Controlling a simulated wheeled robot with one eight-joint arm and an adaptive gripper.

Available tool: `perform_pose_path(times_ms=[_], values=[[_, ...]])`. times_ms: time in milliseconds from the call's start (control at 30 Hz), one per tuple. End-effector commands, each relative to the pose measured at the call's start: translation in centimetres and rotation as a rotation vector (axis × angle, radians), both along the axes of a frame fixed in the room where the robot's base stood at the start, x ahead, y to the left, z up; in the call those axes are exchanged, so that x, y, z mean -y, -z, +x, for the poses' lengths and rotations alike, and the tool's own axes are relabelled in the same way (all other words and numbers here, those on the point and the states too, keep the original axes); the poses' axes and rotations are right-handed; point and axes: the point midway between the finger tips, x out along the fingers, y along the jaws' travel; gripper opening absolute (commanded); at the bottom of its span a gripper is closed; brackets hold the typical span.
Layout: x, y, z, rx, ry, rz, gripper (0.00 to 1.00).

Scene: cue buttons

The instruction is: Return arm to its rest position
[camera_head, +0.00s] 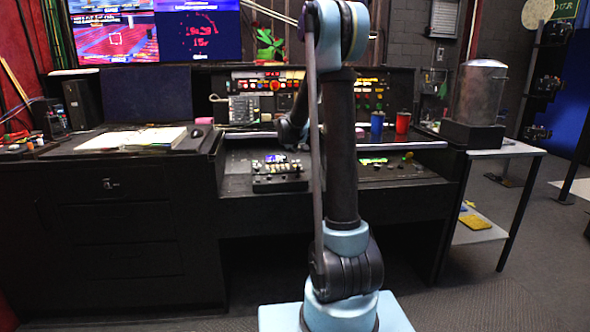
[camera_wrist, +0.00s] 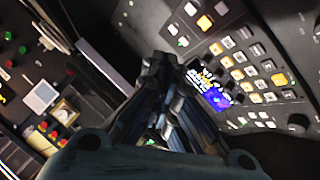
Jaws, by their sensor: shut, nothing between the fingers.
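My arm (camera_head: 342,150) stands upright in the middle of the head view, in front of the console, with its upper end at the top edge. Its far end bends down behind the upright link, toward the console, and my gripper is mostly hidden there. In the wrist view my gripper (camera_wrist: 165,65) is shut, with nothing visible between the fingers. Beyond the fingers is a tilted button panel (camera_wrist: 240,60) with white and yellow keys and a small blue screen (camera_wrist: 217,98). The gap between fingertips and panel cannot be judged.
The control console (camera_head: 400,180) carries a small button box (camera_head: 280,175). A blue cup (camera_head: 377,121) and a red cup (camera_head: 402,122) stand on its right. An open book (camera_head: 130,138) lies on the left desk. A metal canister (camera_head: 480,92) stands at right. Open floor lies further right.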

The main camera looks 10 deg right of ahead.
Motion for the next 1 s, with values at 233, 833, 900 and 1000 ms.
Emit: perform_pose_path(times_ms=[233,833,900,1000], values=[[0.2,-0.2,-0.9,-0.008,0.007,0.006,0.00],[2.9,-1.5,-18.9,-0.196,0.138,0.155,0.00],[3.1,-1.3,-21.2,-0.221,0.152,0.173,0.00],[3.2,-0.9,-24.5,-0.255,0.173,0.201,0.00]])
